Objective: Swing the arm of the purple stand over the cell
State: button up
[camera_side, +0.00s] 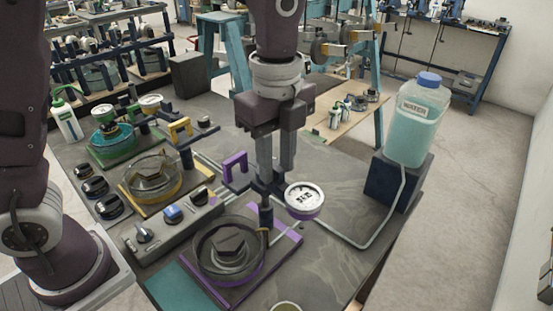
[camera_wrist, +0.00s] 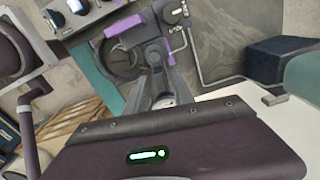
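The purple stand (camera_side: 285,243) has a purple base beside its round, clear-walled cell (camera_side: 231,250), which holds a dark hexagonal block. A dark post at the cell's back right carries the stand's arm. The arm has a purple handle (camera_side: 235,165) to the left and a white-faced round head (camera_side: 304,198) to the right, off the cell. My gripper (camera_side: 276,178) points down between handle and head, close to the arm. Its fingers look apart with a narrow gap; contact with the arm is unclear.
A yellow stand (camera_side: 151,185) and a green stand (camera_side: 111,148) stand to the left. A knobbed control box (camera_side: 172,220) lies left of the purple cell. A water bottle (camera_side: 417,122) on a dark block is at the right, with a tube running to the bench. Bench surface right of the head is mostly clear.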

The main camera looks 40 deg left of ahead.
grip_shut()
dwell(1.2)
